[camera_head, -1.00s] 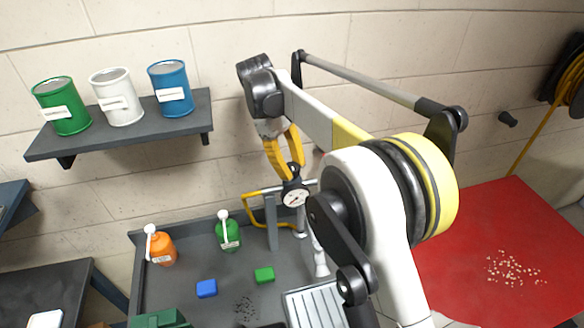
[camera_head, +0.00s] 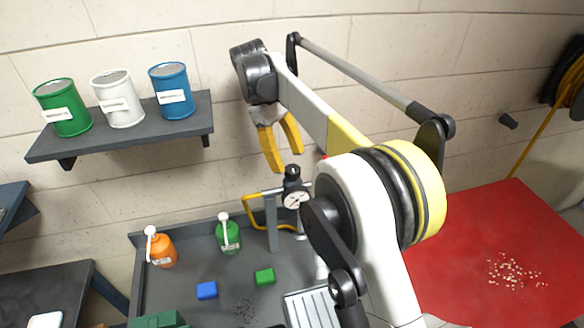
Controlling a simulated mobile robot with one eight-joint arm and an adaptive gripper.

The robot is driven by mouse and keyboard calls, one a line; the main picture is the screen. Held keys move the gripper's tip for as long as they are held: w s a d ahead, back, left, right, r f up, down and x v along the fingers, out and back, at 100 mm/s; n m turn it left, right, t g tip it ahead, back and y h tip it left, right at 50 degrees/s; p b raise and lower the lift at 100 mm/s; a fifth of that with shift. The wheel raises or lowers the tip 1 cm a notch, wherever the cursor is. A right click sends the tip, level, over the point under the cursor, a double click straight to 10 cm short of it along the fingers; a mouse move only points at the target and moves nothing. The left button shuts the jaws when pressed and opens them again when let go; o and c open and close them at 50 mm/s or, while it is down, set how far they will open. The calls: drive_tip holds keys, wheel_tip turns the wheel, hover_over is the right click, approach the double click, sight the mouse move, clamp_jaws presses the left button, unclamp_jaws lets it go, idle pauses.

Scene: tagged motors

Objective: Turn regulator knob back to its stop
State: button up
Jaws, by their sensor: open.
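The regulator has a black knob (camera_head: 293,172) on top of a round white gauge (camera_head: 294,199). It stands on a grey post frame at the back of the grey work tray, in front of the wall. My gripper (camera_head: 286,162) has yellow fingers pointing down. The knob's turn position cannot be told at this size. My arm hides the area right of the gauge.
A shelf (camera_head: 130,128) with green, white and blue cans is on the wall at left. The tray (camera_head: 190,268) holds an orange bottle (camera_head: 161,248), a green bottle (camera_head: 228,234), a blue block (camera_head: 207,290) and a green block (camera_head: 265,276). A red surface (camera_head: 490,250) lies at right.

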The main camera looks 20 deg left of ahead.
drive_tip(key=shift+v, duration=1.9)
drive_tip(key=shift+d, duration=0.1)
drive_tip(key=d+m+t+y+b, duration=0.35)
drive_tip(key=d+m+b, duration=0.6)
drive_tip(key=d, duration=1.75)
drive_tip(key=s+d+f+m+t+b, duration=0.1)
drive_tip(key=s+d+f+m+b, duration=0.1)
drive_tip(key=s+d+f, duration=0.3)
drive_tip(key=s+d+f+m+t+b, duration=0.2)
drive_tip(key=s+d+f+b, duration=0.3)
drive_tip(key=d+f, duration=0.3)
drive_tip(key=s+d+f+m+t+y+b, duration=0.1)
drive_tip(key=s+d+f+m+b, duration=0.1)
drive_tip(key=s+d+f, duration=0.5)
drive_tip(key=shift+s+d+f+m+t+b, duration=0.15)
drive_tip(key=shift+f+m+t+b, duration=0.2)
drive_tip(key=shift+b, duration=0.5)
drive_tip(key=shift+f, duration=0.1)
